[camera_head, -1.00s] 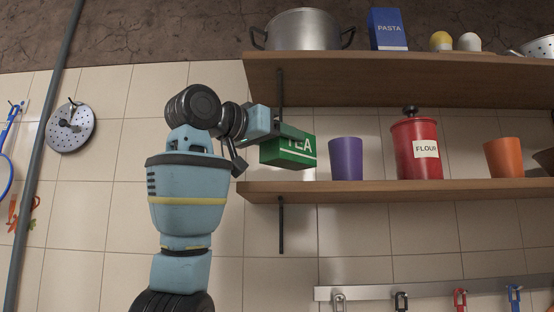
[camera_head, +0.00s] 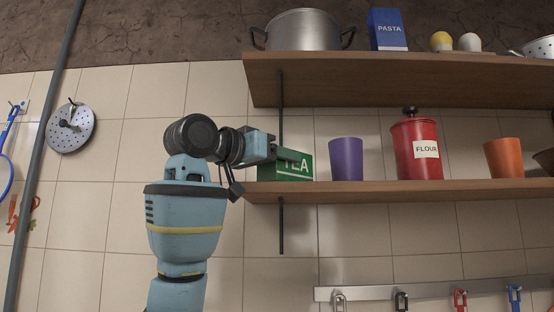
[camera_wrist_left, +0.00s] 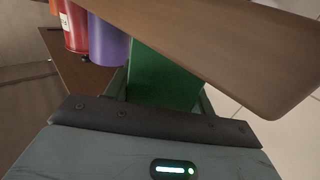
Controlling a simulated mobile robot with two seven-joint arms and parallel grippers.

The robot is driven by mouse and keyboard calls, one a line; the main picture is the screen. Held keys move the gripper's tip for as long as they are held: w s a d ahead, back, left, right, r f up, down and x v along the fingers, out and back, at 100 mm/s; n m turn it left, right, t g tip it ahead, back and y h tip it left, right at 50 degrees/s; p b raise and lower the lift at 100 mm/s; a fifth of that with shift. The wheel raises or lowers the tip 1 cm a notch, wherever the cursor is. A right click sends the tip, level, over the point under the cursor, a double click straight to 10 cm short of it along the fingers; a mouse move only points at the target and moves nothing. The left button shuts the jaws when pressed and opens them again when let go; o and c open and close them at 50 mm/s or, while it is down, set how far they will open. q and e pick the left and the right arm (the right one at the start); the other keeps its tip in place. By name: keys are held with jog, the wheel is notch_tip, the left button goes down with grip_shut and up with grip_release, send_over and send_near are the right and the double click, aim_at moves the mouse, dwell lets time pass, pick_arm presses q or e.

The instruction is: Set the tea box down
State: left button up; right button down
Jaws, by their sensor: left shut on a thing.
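The green tea box (camera_head: 290,168) with white lettering is at the left end of the lower shelf (camera_head: 400,189), left of the purple cup. Its bottom is at the shelf's surface in the head view; whether it bears fully on the shelf I cannot tell. My left gripper (camera_head: 268,160) is shut on the tea box from the left, and the arm hides part of the box. In the left wrist view the green box (camera_wrist_left: 162,75) fills the space in front of the gripper. My right gripper is not in view.
A purple cup (camera_head: 345,159), a red flour canister (camera_head: 416,150) and an orange cup (camera_head: 504,158) stand on the lower shelf. The upper shelf (camera_head: 400,80) overhangs, holding a pot (camera_head: 303,30) and a blue pasta box (camera_head: 387,30). A hook rail (camera_head: 430,290) is below.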

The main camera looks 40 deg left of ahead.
pick_arm(q)
jog(key=shift+f, duration=0.15)
jog(key=o, duration=1)
jog(key=shift+o, duration=0.2)
jog(key=shift+s+r, duration=0.2)
jog(key=s+a, duration=0.1)
jog(key=s, duration=1)
jog(key=shift+s, duration=0.3)
